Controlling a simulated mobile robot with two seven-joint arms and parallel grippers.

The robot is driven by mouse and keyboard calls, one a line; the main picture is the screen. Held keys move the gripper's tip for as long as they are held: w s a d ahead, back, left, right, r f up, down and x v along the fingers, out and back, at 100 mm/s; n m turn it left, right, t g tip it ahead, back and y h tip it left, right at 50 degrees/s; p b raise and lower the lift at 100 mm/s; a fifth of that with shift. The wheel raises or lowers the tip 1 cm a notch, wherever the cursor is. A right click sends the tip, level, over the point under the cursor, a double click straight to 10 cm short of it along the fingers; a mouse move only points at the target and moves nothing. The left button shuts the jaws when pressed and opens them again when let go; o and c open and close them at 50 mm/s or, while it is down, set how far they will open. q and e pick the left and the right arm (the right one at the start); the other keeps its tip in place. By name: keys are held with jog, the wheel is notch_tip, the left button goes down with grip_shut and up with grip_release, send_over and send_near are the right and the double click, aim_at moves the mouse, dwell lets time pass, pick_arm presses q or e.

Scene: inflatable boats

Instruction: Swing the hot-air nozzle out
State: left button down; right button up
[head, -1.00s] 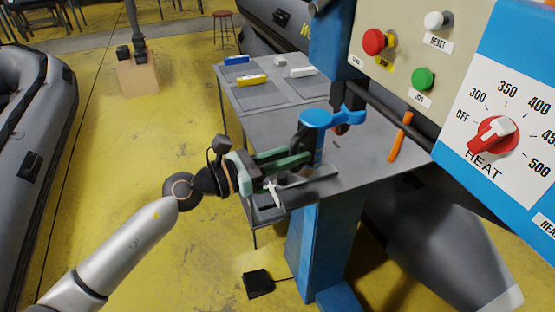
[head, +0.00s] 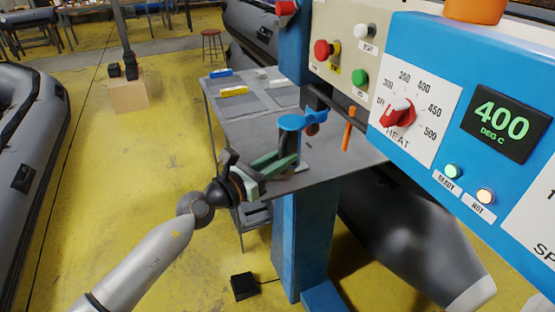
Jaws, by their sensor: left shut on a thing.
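A blue swing arm (head: 302,121) sticks out from the blue machine column, with a dark round part (head: 313,130) under it. I take it to be the mount of the hot-air nozzle, but the nozzle itself is hard to make out. A short blue upright handle (head: 289,142) hangs from its left end. My left gripper (head: 284,155), with green fingers, comes in from the left and is shut on this handle above the grey table. The fingers partly hide the handle. My right gripper is not in view.
A grey table (head: 350,163) lies under the arm, with an orange stick (head: 347,134) above it. The control panel (head: 430,110) stands at right; its display reads 400. A black pedal (head: 243,286) is on the floor. Grey boats (head: 30,150) flank the area.

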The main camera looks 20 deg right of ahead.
pick_arm(q)
jog(key=shift+s+d+f, duration=0.1)
jog(key=shift+s+d, duration=0.1)
jog(key=c, duration=0.8)
grip_release()
jog(key=shift+o, duration=0.2)
jog(key=shift+a, duration=0.1)
jog(key=shift+a, duration=0.2)
jog(key=p+v, duration=0.1)
jog(key=v, duration=1.1)
jog(key=shift+s, duration=0.1)
